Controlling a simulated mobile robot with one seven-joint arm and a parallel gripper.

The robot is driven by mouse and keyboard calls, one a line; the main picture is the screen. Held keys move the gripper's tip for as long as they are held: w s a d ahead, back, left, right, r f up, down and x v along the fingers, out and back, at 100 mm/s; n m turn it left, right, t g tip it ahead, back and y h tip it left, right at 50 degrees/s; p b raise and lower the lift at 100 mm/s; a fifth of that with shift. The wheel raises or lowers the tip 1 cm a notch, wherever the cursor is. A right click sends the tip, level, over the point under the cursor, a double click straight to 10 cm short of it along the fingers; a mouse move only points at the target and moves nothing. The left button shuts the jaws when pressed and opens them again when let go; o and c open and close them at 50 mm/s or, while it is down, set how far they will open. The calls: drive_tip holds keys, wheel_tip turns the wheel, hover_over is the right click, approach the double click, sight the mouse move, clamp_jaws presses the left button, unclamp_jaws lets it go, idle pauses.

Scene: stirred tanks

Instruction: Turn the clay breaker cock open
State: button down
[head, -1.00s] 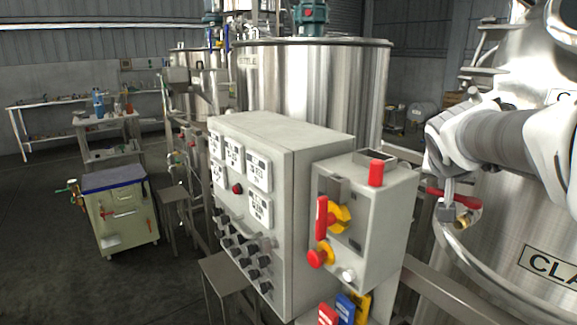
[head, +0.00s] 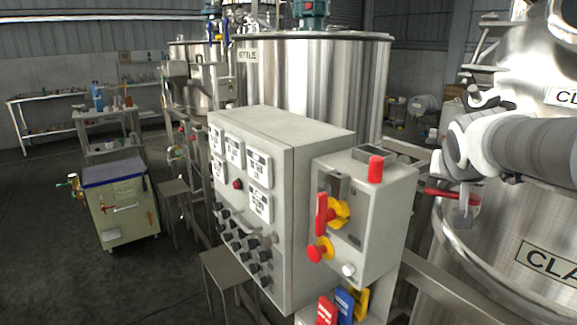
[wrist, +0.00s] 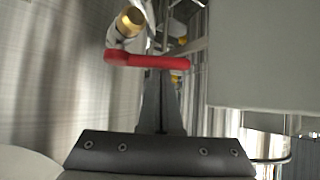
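The clay breaker cock has a red lever (head: 436,192), seen beside the steel tank whose label begins "CLA". In the wrist view the red lever (wrist: 148,60) lies crosswise just ahead of my fingers, with its brass outlet (wrist: 130,21) at the upper left. My gripper (head: 462,217) reaches down at the lever in the head view and covers part of the cock. In the wrist view its fingers (wrist: 158,80) are together, with nothing seen between them. The fingertips are very close to the lever; I cannot tell if they touch it.
A grey control box (head: 365,225) with a red-and-yellow switch stands left of my gripper. A larger panel cabinet (head: 300,165) is beside it. The clay tank's wall (head: 500,240) is close on the right. A wheeled cart (head: 125,215) stands far left on open floor.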

sight(456, 197)
drive_tip(key=shift+s+a+f+b, duration=0.1)
drive_tip(key=shift+s+f+b, duration=0.1)
drive_tip(key=shift+s+b, duration=0.9)
drive_tip(key=shift+s+d+b, duration=0.25)
drive_tip(key=shift+s+b, duration=0.45)
drive_tip(key=shift+s, duration=0.05)
drive_tip(key=shift+s+d+r, duration=0.1)
drive_tip(key=shift+s, duration=0.1)
drive_tip(key=shift+s+a+b, duration=0.45)
drive_tip(key=shift+s+a, duration=0.05)
drive_tip(key=shift+a, duration=0.1)
drive_tip(key=p+v, duration=0.3)
drive_tip(key=v, duration=1.4)
drive_tip(key=s+a+f+n+g+y+p, duration=0.2)
drive_tip(key=a+f+n+y+p, duration=0.3)
drive_tip(key=a+f+p, duration=0.4)
drive_tip(key=a+f+g, duration=0.1)
drive_tip(key=a+f, duration=0.2)
drive_tip(key=f, duration=0.1)
drive_tip(key=shift+s+a+f+n+g, duration=0.25)
drive_tip(key=shift+s+n+g, duration=0.05)
drive_tip(key=shift+n, duration=0.1)
